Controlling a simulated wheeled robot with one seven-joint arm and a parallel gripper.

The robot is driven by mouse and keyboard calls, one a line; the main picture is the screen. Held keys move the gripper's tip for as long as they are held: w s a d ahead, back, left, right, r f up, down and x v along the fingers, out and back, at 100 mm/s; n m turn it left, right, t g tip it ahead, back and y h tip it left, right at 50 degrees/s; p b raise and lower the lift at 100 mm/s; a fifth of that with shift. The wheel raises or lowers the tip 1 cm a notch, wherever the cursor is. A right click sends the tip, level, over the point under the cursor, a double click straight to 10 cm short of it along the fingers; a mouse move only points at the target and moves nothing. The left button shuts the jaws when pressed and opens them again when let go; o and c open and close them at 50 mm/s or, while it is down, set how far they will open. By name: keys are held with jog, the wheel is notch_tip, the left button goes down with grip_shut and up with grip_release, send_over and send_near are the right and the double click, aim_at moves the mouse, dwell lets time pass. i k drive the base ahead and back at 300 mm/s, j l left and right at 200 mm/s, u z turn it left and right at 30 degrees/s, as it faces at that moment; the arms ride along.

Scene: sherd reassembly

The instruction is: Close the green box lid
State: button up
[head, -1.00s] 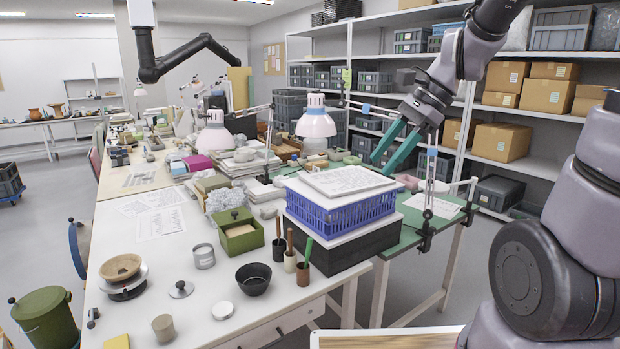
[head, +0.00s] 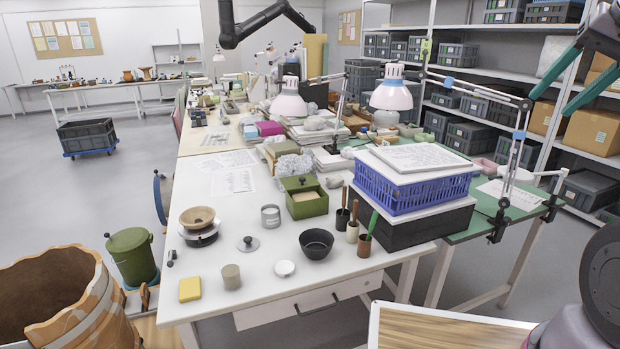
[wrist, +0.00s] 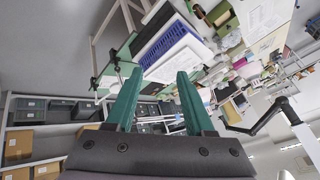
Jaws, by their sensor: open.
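The green box (head: 308,205) stands on the white table, left of the blue crate. Its lid (head: 298,184) is open, tilted up along the box's back edge, with a dark knob on its face. A pale filling shows inside the box. My gripper (head: 551,105) is at the upper right of the head view, far from the box, in front of the shelves. Its two teal fingers are apart and empty, as the wrist view (wrist: 158,76) also shows.
The blue crate (head: 410,190) on a black box stands right of the green box. Two lamps (head: 391,93) rise behind.

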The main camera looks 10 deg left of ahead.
aim_at(294, 182)
jog(key=i+u, duration=0.2)
jog(key=u, duration=0.25)
jog(key=i+u, duration=0.25)
jog(key=u, duration=0.2)
jog(key=l+u, duration=0.25)
jog(key=l, duration=0.25)
jog(key=i, duration=0.05)
